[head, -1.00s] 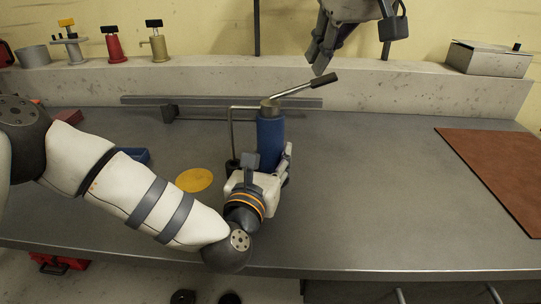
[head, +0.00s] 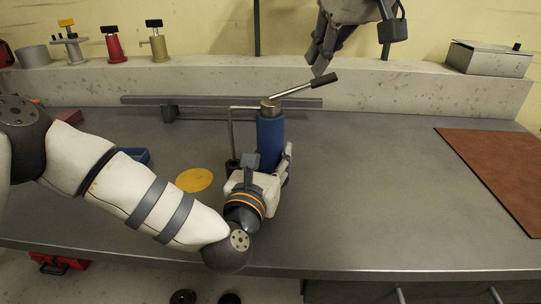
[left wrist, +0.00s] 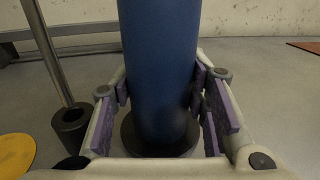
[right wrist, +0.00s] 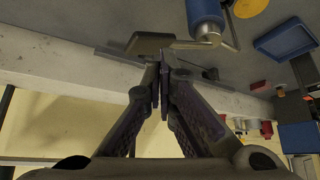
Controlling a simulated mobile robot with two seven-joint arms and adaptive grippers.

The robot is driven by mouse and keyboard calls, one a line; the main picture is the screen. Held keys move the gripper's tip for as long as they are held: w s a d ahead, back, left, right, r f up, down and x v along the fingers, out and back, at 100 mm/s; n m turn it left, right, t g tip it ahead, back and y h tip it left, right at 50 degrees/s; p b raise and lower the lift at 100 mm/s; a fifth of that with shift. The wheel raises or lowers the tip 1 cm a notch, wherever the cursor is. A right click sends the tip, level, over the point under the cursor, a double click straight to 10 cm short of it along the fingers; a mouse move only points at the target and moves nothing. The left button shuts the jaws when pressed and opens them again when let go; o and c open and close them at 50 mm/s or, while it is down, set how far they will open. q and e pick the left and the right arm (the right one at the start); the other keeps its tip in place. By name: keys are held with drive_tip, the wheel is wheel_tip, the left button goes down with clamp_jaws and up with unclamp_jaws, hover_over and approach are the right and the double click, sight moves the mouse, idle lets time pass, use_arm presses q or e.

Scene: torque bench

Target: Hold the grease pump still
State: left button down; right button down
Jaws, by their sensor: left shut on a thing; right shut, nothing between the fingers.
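The grease pump is a blue cylinder (head: 270,138) standing upright on the bench, with a metal head and a lever handle (head: 305,86) slanting up to the right. My left gripper (head: 279,168) is shut around the lower part of the blue body. In the left wrist view its purple pads flank the cylinder (left wrist: 160,65) just above a dark round base (left wrist: 160,135). My right gripper (head: 318,66) is shut and empty, above and behind the pump near the lever's end. In the right wrist view its fingers (right wrist: 162,75) meet, with the pump (right wrist: 206,18) beyond them.
A thin bent metal pipe (head: 231,130) stands left of the pump. A yellow disc (head: 194,180) and a blue tray (head: 133,155) lie to the left. A brown mat (head: 500,175) lies at right. The back ledge (head: 400,85) carries several small fixtures and a metal box (head: 488,58).

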sight(322, 81)
drive_tip(key=shift+f, duration=2.4)
drive_tip(key=shift+r, duration=2.5)
drive_tip(key=shift+f, duration=2.55)
drive_tip(key=shift+r, duration=2.55)
